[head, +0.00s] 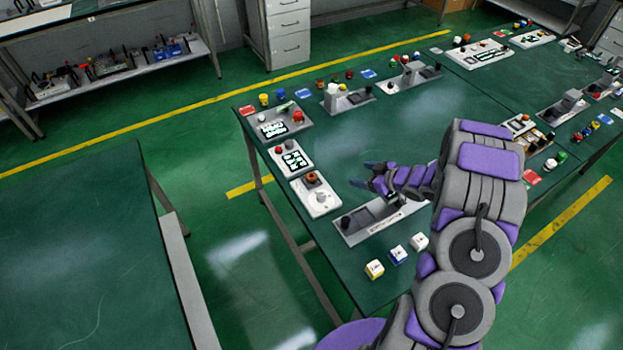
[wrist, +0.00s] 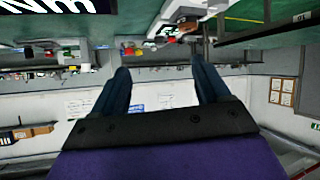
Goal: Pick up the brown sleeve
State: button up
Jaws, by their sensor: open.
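An orange-brown round part (head: 312,178) also sits on a white fixture at the table's left edge. My gripper (head: 362,175) is above the table, pointing left, open and empty, to the right of that fixture. In the wrist view my two fingers (wrist: 160,75) are spread with nothing between them. The wrist picture looks upside down, and I cannot make out a brown sleeve there.
A grey fixture (head: 355,226) lies below my gripper. Yellow, blue and white cubes (head: 397,254) stand near the front edge. Grey and white stations (head: 278,122) line the left edge. The table's middle (head: 350,130) is mostly clear. Another green table (head: 80,250) stands at left.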

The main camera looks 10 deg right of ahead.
jog(key=s+a+f+y, duration=0.2)
jog(key=y, duration=0.1)
jog(key=b, duration=0.2)
send_near(312, 177)
jog(key=shift+w+a+f, duration=0.15)
jog(key=shift+w+a, duration=0.65)
jog(key=shift+a, duration=0.2)
jog(key=x, duration=0.3)
jog(key=b+x, duration=0.1)
jog(key=x, duration=0.1)
jog(key=shift+w+d+f, duration=0.15)
jog(key=shift+d+f, duration=0.2)
jog(key=shift+d, duration=0.05)
jog(key=shift+w+a, duration=0.15)
jog(key=shift+a, duration=0.2)
